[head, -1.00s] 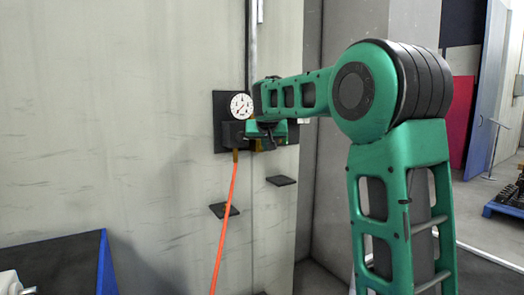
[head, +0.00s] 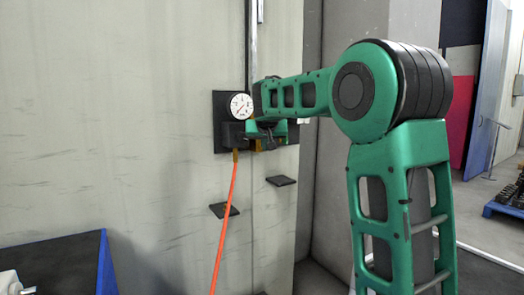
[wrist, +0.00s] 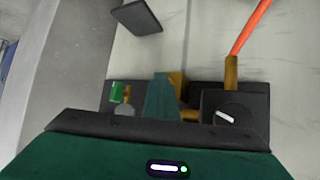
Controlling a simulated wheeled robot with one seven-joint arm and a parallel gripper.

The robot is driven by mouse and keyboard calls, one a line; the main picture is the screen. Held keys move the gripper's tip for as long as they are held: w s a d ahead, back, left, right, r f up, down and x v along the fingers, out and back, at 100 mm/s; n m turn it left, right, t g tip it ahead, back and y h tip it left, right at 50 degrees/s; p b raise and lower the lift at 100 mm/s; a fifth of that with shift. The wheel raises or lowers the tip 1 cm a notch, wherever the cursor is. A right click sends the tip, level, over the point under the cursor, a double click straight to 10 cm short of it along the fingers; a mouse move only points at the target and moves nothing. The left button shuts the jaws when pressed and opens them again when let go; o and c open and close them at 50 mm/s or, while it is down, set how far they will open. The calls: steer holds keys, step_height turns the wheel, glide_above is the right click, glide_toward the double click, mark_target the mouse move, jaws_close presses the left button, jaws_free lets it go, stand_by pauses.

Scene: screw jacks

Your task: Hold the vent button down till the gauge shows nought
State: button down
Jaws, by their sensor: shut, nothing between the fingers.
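The round white gauge (head: 240,106) sits on a dark wall panel (head: 221,104), above a dark block (head: 233,134). Its needle is too small to read surely. My gripper (head: 258,134) is at the panel, just right of the block, and covers the fittings there. In the wrist view my gripper (wrist: 162,98) is shut and empty, its fingers over brass fittings (wrist: 188,114). The dark block (wrist: 240,101) with a white-marked round part is to the right. A green cap (wrist: 117,92) is to the left. I cannot make out the vent button or any contact with it.
An orange hose (head: 226,210) hangs from the block's brass fitting. Two small dark shelves (head: 224,210) (head: 281,181) jut from the wall below. A grey column stands right of the panel. A blue-edged dark surface (head: 60,262) is at lower left.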

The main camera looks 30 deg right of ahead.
steer(key=shift+s, duration=0.9)
steer(key=shift+s, duration=0.15)
steer(key=shift+s+d, duration=0.1)
steer(key=shift+s, duration=2.3)
steer(key=s+f+g+y, duration=0.1)
steer(key=s+f+g, duration=0.1)
steer(key=s+f, duration=0.65)
steer(key=s+f+g+y, duration=0.1)
steer(key=s+f+g, duration=0.3)
steer(key=s, duration=0.8)
steer(key=s+a+f+g+y, duration=0.1)
steer(key=s+f, duration=0.3)
steer(key=s, duration=0.4)
steer(key=s+a+f+g+y, duration=0.1)
steer(key=s+a+f, duration=0.2)
steer(key=s+f, duration=0.2)
steer(key=s+a+f+g+y, duration=0.1)
steer(key=s+a+f, duration=0.2)
steer(key=s, duration=0.8)
steer(key=shift+f+m+g, duration=0.3)
steer(key=shift+f+m, duration=0.1)
steer(key=shift+f, duration=0.45)
